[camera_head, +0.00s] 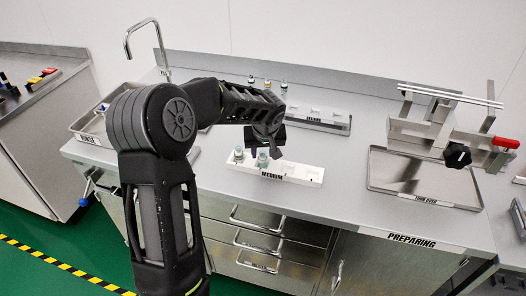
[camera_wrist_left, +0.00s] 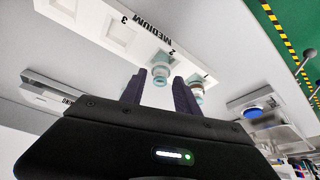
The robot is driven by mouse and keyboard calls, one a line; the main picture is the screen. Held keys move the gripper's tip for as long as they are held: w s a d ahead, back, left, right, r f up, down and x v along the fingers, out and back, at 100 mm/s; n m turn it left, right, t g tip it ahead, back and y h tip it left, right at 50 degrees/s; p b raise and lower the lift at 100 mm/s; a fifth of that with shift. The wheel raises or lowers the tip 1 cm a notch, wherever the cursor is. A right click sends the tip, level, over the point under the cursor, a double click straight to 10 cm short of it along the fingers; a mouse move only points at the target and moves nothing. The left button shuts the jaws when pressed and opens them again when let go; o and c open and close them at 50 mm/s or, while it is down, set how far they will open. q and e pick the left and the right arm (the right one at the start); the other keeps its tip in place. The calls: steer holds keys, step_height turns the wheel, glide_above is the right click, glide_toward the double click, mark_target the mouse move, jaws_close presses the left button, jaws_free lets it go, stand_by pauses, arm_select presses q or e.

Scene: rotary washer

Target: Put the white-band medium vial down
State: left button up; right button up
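The white MEDIUM rack (camera_head: 309,175) stands near the front of the steel bench. One small clear vial (camera_wrist_left: 161,72) stands in the rack by the mark 2, and a second vial (camera_wrist_left: 197,90) stands by the mark 1. Both also show in the head view, at the rack's left end. My left gripper (camera_wrist_left: 159,84) is open, with its fingers on either side of the vial by the 2 and visible gaps to it. In the head view the left gripper (camera_head: 269,142) is just above the rack. Band colours are too small to tell surely. My right gripper is out of view.
A second rack (camera_head: 318,122) stands behind, with several dark-capped vials (camera_head: 267,84) near its left. A steel tray (camera_head: 420,187) and a lever fixture (camera_head: 456,155) are at the right. A sink tap (camera_head: 146,32) is at the back left.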

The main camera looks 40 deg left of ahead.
arm_select(q)
steer(key=shift+r, duration=0.2)
steer(key=b+v, duration=0.1)
steer(key=v, duration=1.1)
steer(key=shift+f, duration=0.1)
stand_by(1.2)
